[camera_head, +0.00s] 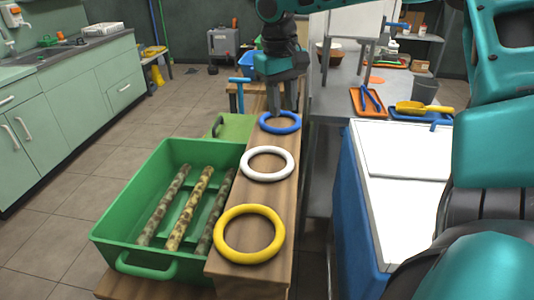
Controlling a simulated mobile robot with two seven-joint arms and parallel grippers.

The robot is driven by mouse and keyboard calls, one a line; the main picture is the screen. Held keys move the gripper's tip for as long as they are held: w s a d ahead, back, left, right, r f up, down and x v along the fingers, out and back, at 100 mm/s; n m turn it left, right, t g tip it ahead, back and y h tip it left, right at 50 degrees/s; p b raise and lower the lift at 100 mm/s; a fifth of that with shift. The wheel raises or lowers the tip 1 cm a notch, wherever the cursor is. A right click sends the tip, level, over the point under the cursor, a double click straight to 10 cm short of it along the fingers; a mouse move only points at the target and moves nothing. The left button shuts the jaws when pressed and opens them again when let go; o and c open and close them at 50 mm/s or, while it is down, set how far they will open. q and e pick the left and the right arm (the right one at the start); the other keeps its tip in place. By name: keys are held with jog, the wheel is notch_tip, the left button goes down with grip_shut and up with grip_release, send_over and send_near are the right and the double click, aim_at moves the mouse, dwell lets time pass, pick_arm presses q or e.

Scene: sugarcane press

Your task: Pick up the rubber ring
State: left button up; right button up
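Three rings lie flat in a row on a narrow wooden ledge (237,191). The blue ring (264,127) is farthest, the white ring (245,169) is in the middle and the yellow ring (222,252) is nearest. My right gripper (284,112) points down at the far side of the blue ring, its fingertips at or just over the ring's rim. The fingers are small and dark here, and I cannot tell whether they grip the ring. My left gripper is not in view.
A green crate (116,224) with several sugarcane pieces (190,212) stands left of the ledge. A white-topped blue chest (400,205) stands to the right. Open tiled floor lies at left.

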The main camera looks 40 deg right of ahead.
jog(key=b, duration=0.1)
send_over(284, 152)
jog(key=a, duration=0.1)
notch_tip(284, 152, down, 7)
jog(key=shift+s+a, duration=0.1)
jog(key=shift+s, duration=0.05)
jog(key=shift+d+f+b, duration=0.2)
jog(key=shift+f+b, duration=0.05)
jog(key=shift+f, duration=0.7)
jog(key=shift+d+f+b, duration=0.15)
jog(key=shift+f+b, duration=0.05)
jog(key=shift+f, duration=0.8)
jog(key=shift+d+f+b, duration=0.2)
jog(key=shift+f+b, duration=0.05)
jog(key=shift+f, duration=0.7)
jog(key=shift+c, duration=0.3)
grip_shut()
jog(key=shift+w, duration=0.2)
